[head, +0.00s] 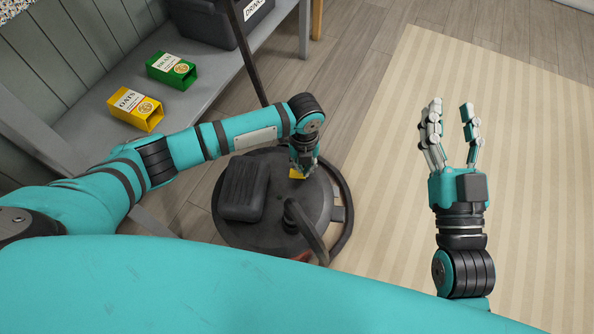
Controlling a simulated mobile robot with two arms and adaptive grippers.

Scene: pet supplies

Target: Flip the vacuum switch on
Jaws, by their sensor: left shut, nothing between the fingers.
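The vacuum (262,229) is a dark round body on the floor below me, with a black block on top and a hose at its front. A small yellow piece, seemingly its switch (296,174), shows on the top near the far right edge. My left gripper (304,170) points down right at the yellow piece and partly hides it. It is shut and empty; I cannot tell whether it touches the piece. My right gripper (452,112) is raised over the mat, fingers up and spread, open and empty.
A grey bench (90,100) at the left holds a yellow oats box (136,109), a green box (171,70) and a dark bin (205,22). A dark pole rises behind the vacuum. The striped mat (400,190) at the right is clear.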

